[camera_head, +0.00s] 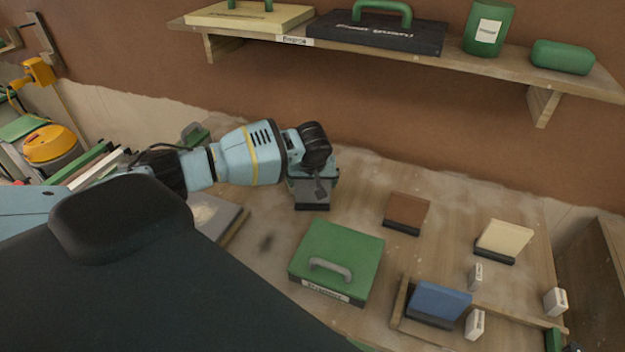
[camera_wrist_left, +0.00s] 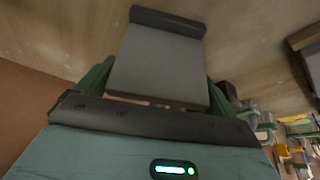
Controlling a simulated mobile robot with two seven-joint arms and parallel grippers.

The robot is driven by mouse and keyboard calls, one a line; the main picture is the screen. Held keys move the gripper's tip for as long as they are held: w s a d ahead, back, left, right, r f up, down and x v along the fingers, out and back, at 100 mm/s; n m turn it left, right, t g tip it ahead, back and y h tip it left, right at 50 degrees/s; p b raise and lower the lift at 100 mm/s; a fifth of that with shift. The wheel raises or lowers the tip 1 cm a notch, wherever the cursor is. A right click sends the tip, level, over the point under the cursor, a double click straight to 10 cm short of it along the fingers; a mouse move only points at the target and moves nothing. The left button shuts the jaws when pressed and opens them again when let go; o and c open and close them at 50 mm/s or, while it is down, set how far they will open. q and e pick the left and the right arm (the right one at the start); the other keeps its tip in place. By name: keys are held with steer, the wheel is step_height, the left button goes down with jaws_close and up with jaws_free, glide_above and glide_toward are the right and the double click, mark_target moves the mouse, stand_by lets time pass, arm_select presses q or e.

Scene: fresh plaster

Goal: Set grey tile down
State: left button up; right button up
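The grey tile (camera_wrist_left: 160,65) shows large in the left wrist view, with a dark block (camera_wrist_left: 168,21) along its far edge. My left gripper (camera_wrist_left: 155,85) has a green finger at each side edge of the tile and appears shut on it. In the head view the gripper (camera_head: 314,180) points down over the table, and the grey tile (camera_head: 308,188) is partly hidden by it. The dark block (camera_head: 312,206) shows right below the tile. I cannot tell whether the block rests on the table. My right gripper is not in view.
A green lidded box (camera_head: 350,250) stands in front of the gripper. Brown (camera_head: 407,211), cream (camera_head: 505,237) and blue (camera_head: 440,299) tiles stand in dark bases to the right. Small white labelled blocks stand near them. A loaded shelf (camera_head: 470,60) overhangs behind. The table (camera_head: 350,185) between gripper and brown tile is clear.

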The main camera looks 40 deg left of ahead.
arm_select(q)
steer(key=shift+o, duration=0.3)
steer(key=shift+r, duration=0.1)
steer(key=shift+r, duration=0.15)
steer(key=p+v, duration=0.1)
steer(key=v, duration=1.1)
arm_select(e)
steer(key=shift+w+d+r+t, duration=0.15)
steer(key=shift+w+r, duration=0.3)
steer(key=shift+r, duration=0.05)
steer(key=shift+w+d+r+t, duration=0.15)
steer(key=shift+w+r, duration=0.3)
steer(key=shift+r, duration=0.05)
